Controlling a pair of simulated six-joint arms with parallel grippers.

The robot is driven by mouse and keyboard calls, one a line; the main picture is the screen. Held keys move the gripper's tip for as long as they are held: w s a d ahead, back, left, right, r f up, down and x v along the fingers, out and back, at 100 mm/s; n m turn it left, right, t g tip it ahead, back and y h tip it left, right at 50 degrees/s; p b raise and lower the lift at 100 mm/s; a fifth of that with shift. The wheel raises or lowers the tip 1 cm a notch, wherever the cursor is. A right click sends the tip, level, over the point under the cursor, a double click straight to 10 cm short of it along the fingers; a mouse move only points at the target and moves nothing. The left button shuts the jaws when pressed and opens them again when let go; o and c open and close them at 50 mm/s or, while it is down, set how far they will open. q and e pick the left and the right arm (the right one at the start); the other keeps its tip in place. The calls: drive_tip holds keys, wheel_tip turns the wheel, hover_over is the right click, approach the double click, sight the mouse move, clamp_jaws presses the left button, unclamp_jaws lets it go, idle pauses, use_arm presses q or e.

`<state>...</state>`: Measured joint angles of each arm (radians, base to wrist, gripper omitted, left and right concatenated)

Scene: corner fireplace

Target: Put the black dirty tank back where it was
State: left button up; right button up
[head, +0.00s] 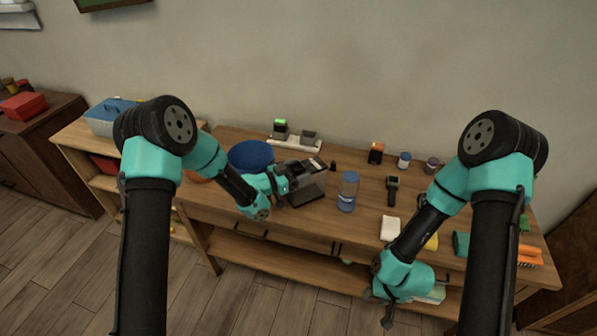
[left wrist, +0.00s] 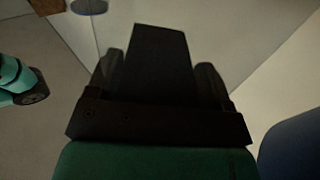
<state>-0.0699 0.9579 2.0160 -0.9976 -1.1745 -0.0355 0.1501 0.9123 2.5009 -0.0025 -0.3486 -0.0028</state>
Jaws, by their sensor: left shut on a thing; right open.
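The black dirty tank (left wrist: 158,58) is a dark block between the two fingers of my left gripper (left wrist: 160,85) in the left wrist view. In the head view, my left gripper (head: 297,176) is shut on it above the middle of the wooden table, just right of the blue bucket. Beside and below the gripper is a dark, boxy shape (head: 308,196); I cannot tell where the tank ends and this shape begins. The tank's underside is hidden. My right gripper (head: 388,308) is open and empty, low in front of the table's front edge.
A blue bucket (head: 251,156) stands left of the left gripper. A blue-capped bottle (head: 348,190) is close on its right. A white strip (head: 293,142) with small blocks lies behind. A dark handheld tool (head: 392,190) and a white cloth (head: 390,228) lie further right.

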use_arm(q)
drive_tip(key=o, duration=1.4)
drive_tip(key=shift+f, duration=0.1)
drive_tip(key=v, duration=1.2)
